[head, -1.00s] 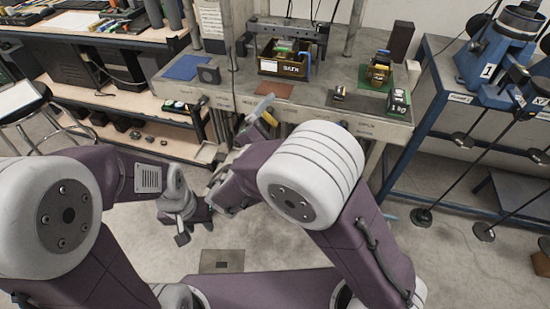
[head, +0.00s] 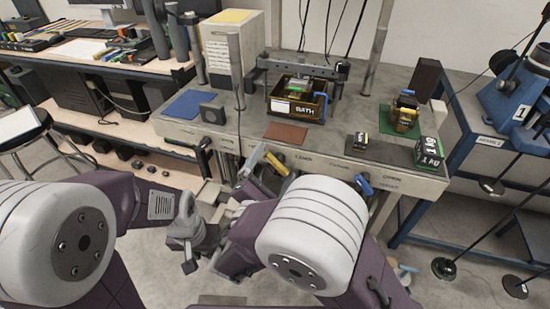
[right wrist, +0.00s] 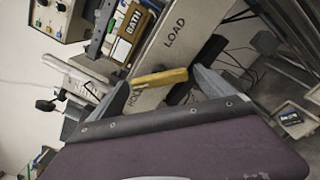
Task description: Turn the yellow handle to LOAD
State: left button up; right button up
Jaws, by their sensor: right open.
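The yellow handle (head: 276,163) sticks out from the front of the grey bench, below a brown mat. In the right wrist view the yellow handle (right wrist: 162,77) lies between the two fingers of my right gripper (right wrist: 161,80), which is open; whether a finger touches it I cannot tell. The word LOAD (right wrist: 175,33) is printed on the bench front above the handle, and HOLD shows partly behind the left finger. The handle's pivot is hard to make out. My left gripper (head: 189,250) hangs low in front of the bench, away from the handle; its jaw opening is unclear.
A blue handle (head: 363,184) sits further right on the bench front, and a black one (head: 205,143) further left. On the bench top are a BATH box (head: 297,107), a 1 kg block (head: 429,152) and a blue mat (head: 190,104). A stool stands at the left.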

jog(key=shift+s, duration=0.1)
jog(key=c, duration=1.4)
jog(key=m+b, duration=0.3)
jog(key=b, duration=0.1)
jog(key=m+b, duration=0.3)
jog(key=b, duration=0.2)
jog(key=m+b, duration=0.2)
jog(key=b, duration=0.3)
jog(key=shift+f+m, duration=0.25)
jog(key=shift+m, duration=0.15)
jog(key=m+b, duration=0.2)
jog(key=b, duration=0.2)
jog(key=m+b, duration=0.3)
jog(key=b, duration=0.1)
jog(key=m+b, duration=0.2)
jog(key=b, duration=0.1)
jog(key=shift+r+b, duration=0.4)
jog(key=shift+r+m+b, duration=0.3)
jog(key=shift+m+b, duration=0.8)
jog(key=shift+m, duration=0.1)
jog(key=o, duration=1.4)
